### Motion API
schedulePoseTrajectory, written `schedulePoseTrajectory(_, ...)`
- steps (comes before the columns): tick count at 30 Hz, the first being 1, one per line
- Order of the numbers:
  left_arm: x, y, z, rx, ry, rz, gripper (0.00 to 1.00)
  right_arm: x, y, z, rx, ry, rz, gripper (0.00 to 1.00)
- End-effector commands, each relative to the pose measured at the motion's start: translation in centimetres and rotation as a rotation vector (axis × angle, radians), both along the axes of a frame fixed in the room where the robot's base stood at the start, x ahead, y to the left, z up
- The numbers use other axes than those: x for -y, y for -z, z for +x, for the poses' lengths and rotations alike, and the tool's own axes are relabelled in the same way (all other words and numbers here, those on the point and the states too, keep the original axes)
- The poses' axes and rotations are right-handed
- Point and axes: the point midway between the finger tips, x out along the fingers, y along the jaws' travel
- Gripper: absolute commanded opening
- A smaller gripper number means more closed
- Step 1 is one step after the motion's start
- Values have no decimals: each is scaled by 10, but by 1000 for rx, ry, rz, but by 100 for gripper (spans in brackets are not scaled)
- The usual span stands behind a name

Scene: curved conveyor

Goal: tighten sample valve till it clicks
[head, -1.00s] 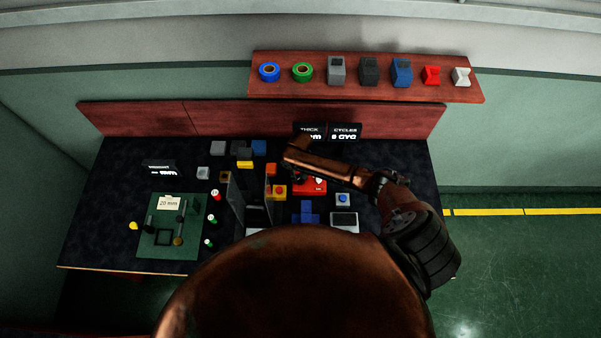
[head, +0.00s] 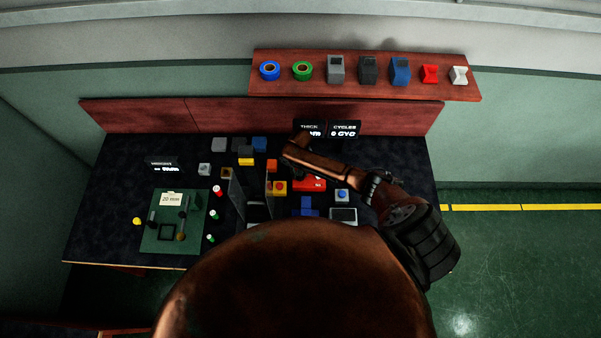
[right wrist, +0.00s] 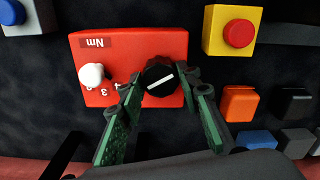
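A red box (right wrist: 90,55) marked "Nm" fills the upper middle of the right wrist view. It carries a black round knob (right wrist: 159,77) with a white pointer line, and a white knob (right wrist: 91,75) beside a number scale. My right gripper (right wrist: 160,84) has its two green fingers apart, one on each side of the black knob. Small gaps seem to show between fingertips and knob; contact is unclear. In the head view the red box (head: 312,185) is partly covered by my right arm, and the fingers are not clear. My left gripper is not in view.
A yellow box with a red button (right wrist: 234,30) stands close beside the red box. Orange, blue and dark blocks lie near the right finger. A green board (head: 153,245), small bottles and upright dark panels occupy the table's left and middle. A shelf (head: 300,89) holds several items behind.

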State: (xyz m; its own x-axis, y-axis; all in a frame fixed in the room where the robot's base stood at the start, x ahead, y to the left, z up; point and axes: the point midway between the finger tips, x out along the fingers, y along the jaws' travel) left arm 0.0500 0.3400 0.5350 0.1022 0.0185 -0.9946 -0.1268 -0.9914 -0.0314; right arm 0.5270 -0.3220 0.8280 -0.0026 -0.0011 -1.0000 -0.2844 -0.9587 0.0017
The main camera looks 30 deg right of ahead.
Motion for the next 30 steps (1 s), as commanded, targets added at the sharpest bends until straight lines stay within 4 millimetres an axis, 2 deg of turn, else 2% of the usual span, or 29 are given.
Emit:
schedulePoseTrajectory(6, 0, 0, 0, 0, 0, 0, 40, 0, 0, 0, 1, -1, 1, 47)
schedulePoseTrajectory(13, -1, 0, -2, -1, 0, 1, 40, 0, -1, 1, 1, -1, 1, 47)
schedulePoseTrajectory(17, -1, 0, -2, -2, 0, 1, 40, -1, -8, 1, 4, -1, 2, 47)
schedulePoseTrajectory(20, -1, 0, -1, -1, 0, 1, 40, -1, -22, 2, 5, -1, 3, 47)
schedulePoseTrajectory(30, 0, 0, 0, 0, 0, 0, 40, 0, -91, 1, 3, -1, 1, 47)
